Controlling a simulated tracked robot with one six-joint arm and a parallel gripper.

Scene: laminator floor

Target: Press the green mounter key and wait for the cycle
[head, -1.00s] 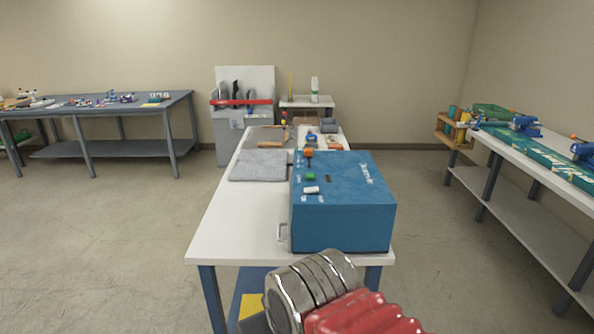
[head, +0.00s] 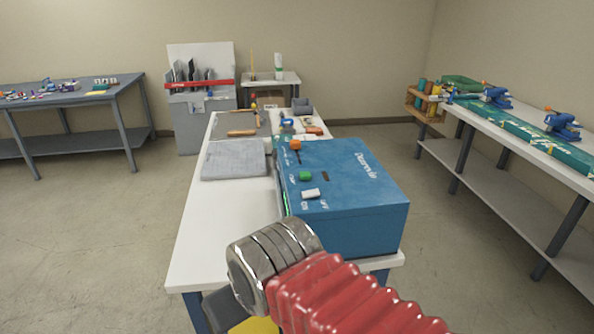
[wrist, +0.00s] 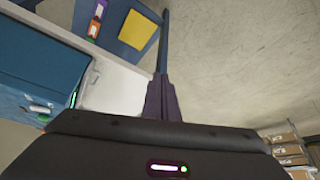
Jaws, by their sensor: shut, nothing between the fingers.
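The blue mounter (head: 350,190) is a box on the near end of the white table (head: 200,250). On its top, near the left edge, is the green key (head: 305,176), between an orange knob (head: 295,145) and a white key (head: 310,193). A green light strip shows on its left side. In the wrist view part of the blue mounter (wrist: 45,55) shows at the left; I cannot make out the green key there. My gripper (wrist: 163,80) is shut and empty, beside the table's edge and apart from the mounter. In the head view my arm hides part of the table's near end.
A grey folded cloth (head: 235,160) lies left of the mounter, with tools behind. A yellow sheet (wrist: 138,30) is on the lower shelf. Workbenches stand left (head: 90,93) and right (head: 520,150). Cartons (wrist: 287,150) show at right in the wrist view. Floor between benches is open.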

